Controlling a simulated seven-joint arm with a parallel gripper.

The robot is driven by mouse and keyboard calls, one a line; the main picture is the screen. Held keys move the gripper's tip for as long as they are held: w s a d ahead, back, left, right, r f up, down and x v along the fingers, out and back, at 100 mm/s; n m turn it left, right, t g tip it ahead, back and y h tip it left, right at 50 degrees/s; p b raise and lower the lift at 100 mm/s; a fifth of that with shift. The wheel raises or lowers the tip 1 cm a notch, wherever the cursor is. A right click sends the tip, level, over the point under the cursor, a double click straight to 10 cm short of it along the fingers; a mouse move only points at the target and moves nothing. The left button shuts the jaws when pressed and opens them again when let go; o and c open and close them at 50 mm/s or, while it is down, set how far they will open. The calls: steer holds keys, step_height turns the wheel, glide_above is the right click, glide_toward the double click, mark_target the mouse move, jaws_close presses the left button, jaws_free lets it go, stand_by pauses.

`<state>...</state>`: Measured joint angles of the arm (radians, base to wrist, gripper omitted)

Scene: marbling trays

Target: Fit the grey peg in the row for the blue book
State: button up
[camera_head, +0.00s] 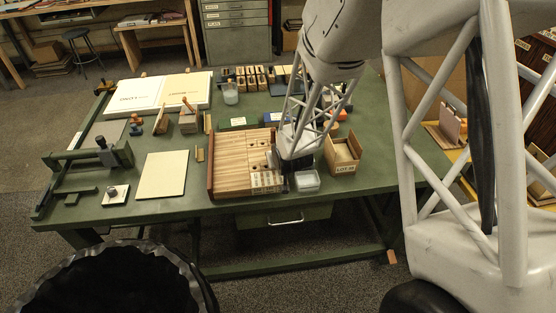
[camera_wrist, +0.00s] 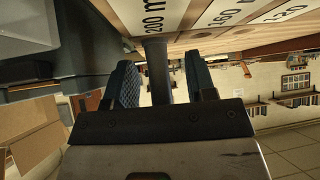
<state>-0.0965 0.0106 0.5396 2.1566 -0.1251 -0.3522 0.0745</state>
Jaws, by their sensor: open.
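The wooden peg board (camera_head: 232,170), with plank-like rows and some dark holes, lies at the front middle of the green table. White number labels (camera_head: 268,182) run along its front edge; "200 m" (camera_wrist: 160,15) reads in the wrist view. My gripper (camera_wrist: 160,75) is open at the board's right front. The grey peg (camera_wrist: 157,70) stands between its two fingers, with gaps visible beside it. The peg's far end meets the board edge by the "200 m" label; whether it sits in a hole is hidden. A blue book-like block (camera_head: 271,117) with a pale top lies behind the board.
A small clear tray (camera_head: 307,181) and an open cardboard box (camera_head: 344,153) stand right of the board, close to my gripper. A green-topped block (camera_head: 238,122) lies behind it. A cream sheet (camera_head: 163,174) and a green press (camera_head: 90,160) are left. Bare table lies along the front.

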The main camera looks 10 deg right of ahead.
jaws_close()
stand_by(0.3)
steer(key=shift+r, duration=0.1)
steer(key=shift+r, duration=0.65)
steer(key=shift+s+r, duration=0.2)
steer(key=shift+r, duration=0.35)
steer(key=shift+s+r, duration=0.2)
steer(key=shift+r, duration=0.35)
steer(key=s+d+r, duration=0.1)
steer(key=s, duration=1.4)
steer(key=shift+d+r, duration=0.15)
steer(key=shift+d, duration=0.2)
